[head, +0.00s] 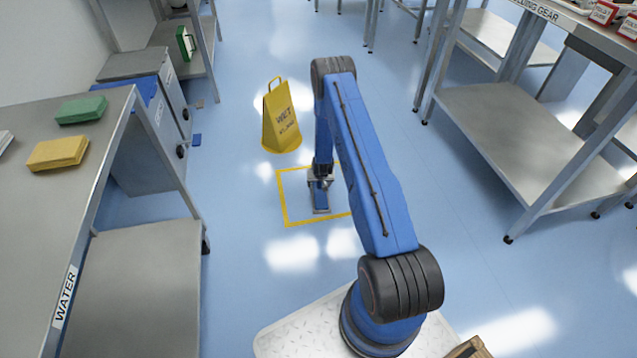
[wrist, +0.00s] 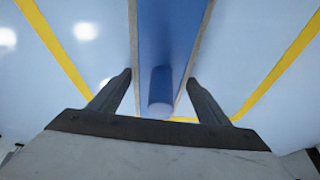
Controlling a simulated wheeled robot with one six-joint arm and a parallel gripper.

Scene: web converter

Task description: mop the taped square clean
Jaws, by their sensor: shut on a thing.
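The yellow taped square (head: 281,199) is on the pale blue floor, partly hidden by my arm. Its tape also shows in the wrist view (wrist: 55,48). My gripper (head: 320,181) is low over the inside of the square and points down. In the wrist view its fingers (wrist: 160,85) stand on either side of a blue round handle. The handle belongs to a flat blue mop (wrist: 168,30) with grey long edges. In the head view the mop (head: 321,200) is inside the square, at or close to the floor; contact cannot be told. I see no clear stain inside the tape.
A yellow wet-floor sign (head: 281,118) stands just behind the square. A steel table labelled WATER (head: 60,215) is at left, with green (head: 81,109) and yellow (head: 58,153) blocks on it. Steel shelving (head: 520,125) is at right. Floor in front of the square is clear.

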